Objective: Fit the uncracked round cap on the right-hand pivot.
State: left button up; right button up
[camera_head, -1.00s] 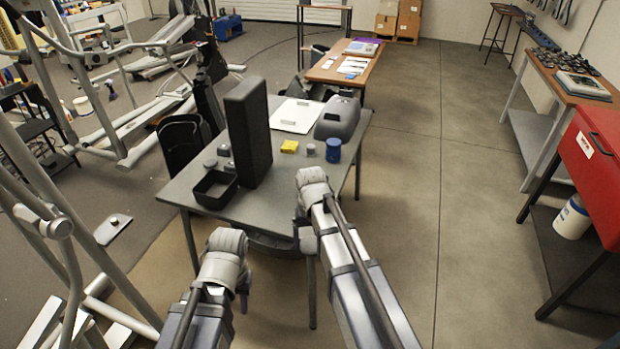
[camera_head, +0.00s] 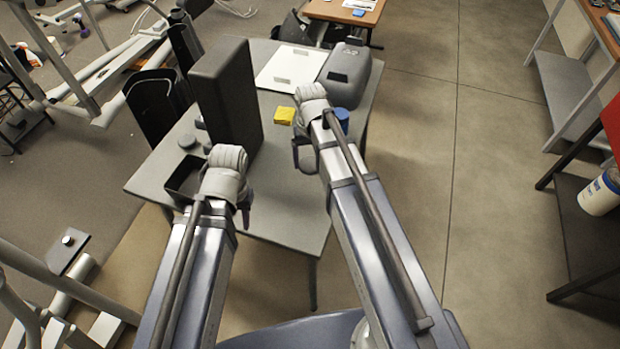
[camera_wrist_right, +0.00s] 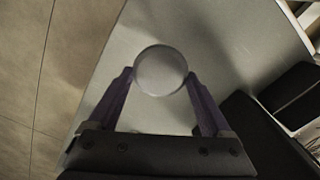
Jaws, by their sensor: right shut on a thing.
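My right gripper (camera_wrist_right: 160,82) is shut on a round, pale grey cap (camera_wrist_right: 161,70). In the right wrist view I see no crack on the cap's visible face. In the head view my right gripper (camera_head: 303,158) is over the right part of the grey table, and the cap is hidden there. My left gripper (camera_head: 244,212) is by the table's front edge; its fingers are mostly hidden behind the arm. A flat plate with a small round stud (camera_head: 68,241) is at the lower left, by the frame tubes. I cannot tell whether it is the right-hand pivot.
The grey table (camera_head: 275,205) holds a tall dark block (camera_head: 228,95), a black open tray (camera_head: 183,180), small grey round pieces (camera_head: 187,141), a yellow block (camera_head: 284,116), a blue can (camera_head: 342,116) and a grey cover (camera_head: 345,75). Open floor (camera_head: 410,150) lies to the right.

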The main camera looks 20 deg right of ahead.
jog(key=shift+f+n+b, duration=0.3)
jog(key=shift+f+b, duration=0.1)
jog(key=shift+f, duration=0.25)
notch_tip(320, 180, down, 10)
jog(key=b, duration=0.9)
jog(key=shift+r+b, duration=0.15)
jog(key=shift+b, duration=0.25)
jog(key=shift+f, duration=0.25)
jog(key=o, duration=1.1)
jog(key=shift+r, duration=0.1)
jog(key=shift+r, duration=0.1)
